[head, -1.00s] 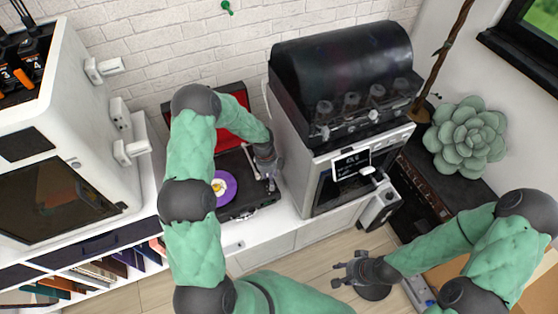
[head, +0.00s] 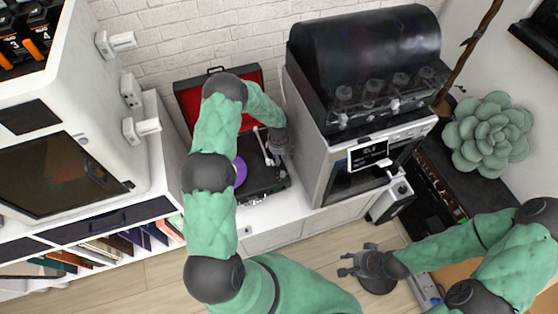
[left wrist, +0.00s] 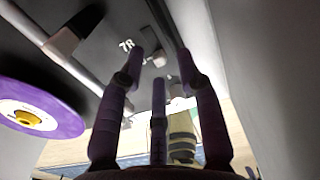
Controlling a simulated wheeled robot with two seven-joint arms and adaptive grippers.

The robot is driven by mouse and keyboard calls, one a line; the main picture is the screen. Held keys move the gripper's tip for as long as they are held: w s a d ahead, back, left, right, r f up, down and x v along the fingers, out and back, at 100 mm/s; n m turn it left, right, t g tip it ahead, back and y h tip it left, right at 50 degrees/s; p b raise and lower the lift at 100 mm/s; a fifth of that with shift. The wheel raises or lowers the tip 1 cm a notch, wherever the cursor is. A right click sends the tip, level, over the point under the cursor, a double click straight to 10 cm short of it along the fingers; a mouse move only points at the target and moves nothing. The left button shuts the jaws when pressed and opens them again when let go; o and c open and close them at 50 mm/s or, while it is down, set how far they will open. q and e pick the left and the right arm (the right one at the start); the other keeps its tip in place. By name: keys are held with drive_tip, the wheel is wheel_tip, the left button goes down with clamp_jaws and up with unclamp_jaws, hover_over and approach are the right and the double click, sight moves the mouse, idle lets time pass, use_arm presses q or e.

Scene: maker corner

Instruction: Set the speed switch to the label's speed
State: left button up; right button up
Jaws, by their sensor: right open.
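The record player (head: 262,182) is an open case with a red-lined lid (head: 187,108). Its purple record (head: 240,172) is mostly behind my left arm in the head view. The left wrist view shows the record (left wrist: 60,112) with a yellow centre; no speed can be read on it. Near a white "78" mark (left wrist: 126,45) is a small pale knob (left wrist: 158,60), which looks like the speed switch. My left gripper (left wrist: 160,68) is over the player's right side, fingers apart around the knob's outline; contact cannot be told. My right gripper (head: 345,264) is open and empty above the floor.
A machine with a dark hood (head: 365,65) stands close to the right of the player. A white cabinet-like machine (head: 95,140) stands to the left. The tonearm (left wrist: 75,70) lies beside the left gripper's fingers. A succulent (head: 490,135) is at the right.

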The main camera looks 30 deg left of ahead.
use_arm(q)
drive_tip(key=shift+f, duration=0.7)
clamp_jaws()
drive_tip(key=shift+w+a, duration=0.45)
unclamp_jaws()
drive_tip(key=shift+r, duration=0.1)
wheel_tip(320, 180, up, 12)
idle(0.7)
